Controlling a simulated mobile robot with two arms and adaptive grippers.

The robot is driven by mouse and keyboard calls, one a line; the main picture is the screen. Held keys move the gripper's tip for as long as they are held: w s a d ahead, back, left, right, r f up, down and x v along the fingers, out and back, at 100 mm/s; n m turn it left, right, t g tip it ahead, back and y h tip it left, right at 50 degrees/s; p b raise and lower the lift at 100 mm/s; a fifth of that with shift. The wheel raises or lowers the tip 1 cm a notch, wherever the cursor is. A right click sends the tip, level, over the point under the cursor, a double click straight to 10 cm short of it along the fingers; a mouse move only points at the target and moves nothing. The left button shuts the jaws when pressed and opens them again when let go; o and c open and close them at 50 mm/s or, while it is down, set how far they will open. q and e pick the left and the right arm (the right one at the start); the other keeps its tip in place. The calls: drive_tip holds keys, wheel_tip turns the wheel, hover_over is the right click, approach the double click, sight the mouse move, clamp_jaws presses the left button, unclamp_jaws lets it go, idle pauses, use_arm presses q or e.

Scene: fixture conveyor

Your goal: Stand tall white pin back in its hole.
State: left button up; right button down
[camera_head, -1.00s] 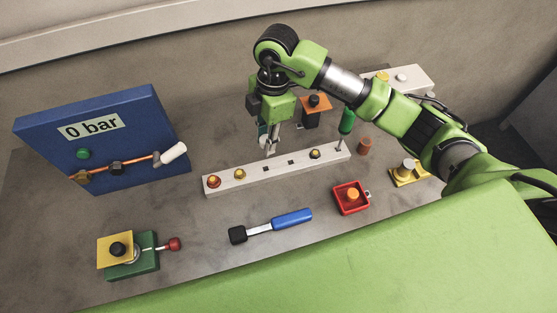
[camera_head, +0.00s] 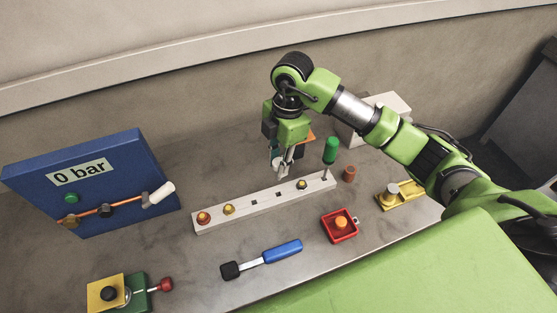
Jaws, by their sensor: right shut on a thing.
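My right gripper (camera_head: 281,168) points down just behind the pale rail (camera_head: 240,211) in the picture and is shut. A small pale piece shows at its fingertips, which fits the tall white pin, but it is mostly hidden by the fingers. The rail carries yellow-topped and dark-topped pegs, with two dark square holes, one (camera_head: 254,203) near the middle and one (camera_head: 279,195) to its right, below the fingertips in the picture. No pin stands in either. My left gripper is out of view.
A green-handled tool (camera_head: 330,151) stands at the rail's right end, close to my right gripper. A blue panel (camera_head: 100,178) stands at left. A blue-handled tool (camera_head: 282,252), a red tray (camera_head: 328,226) and a yellow fixture (camera_head: 409,190) lie in front and right.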

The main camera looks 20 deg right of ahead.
drive_tip(key=shift+f+b, duration=1.5)
drive_tip(key=shift+f, duration=0.9)
drive_tip(key=shift+f, duration=0.35)
drive_tip(key=shift+f+b, duration=1.95)
drive_tip(key=shift+f, duration=0.65)
drive_tip(key=shift+f, duration=0.2)
drive_tip(key=c, duration=2.1)
unclamp_jaws()
drive_tip(key=o, duration=0.6)
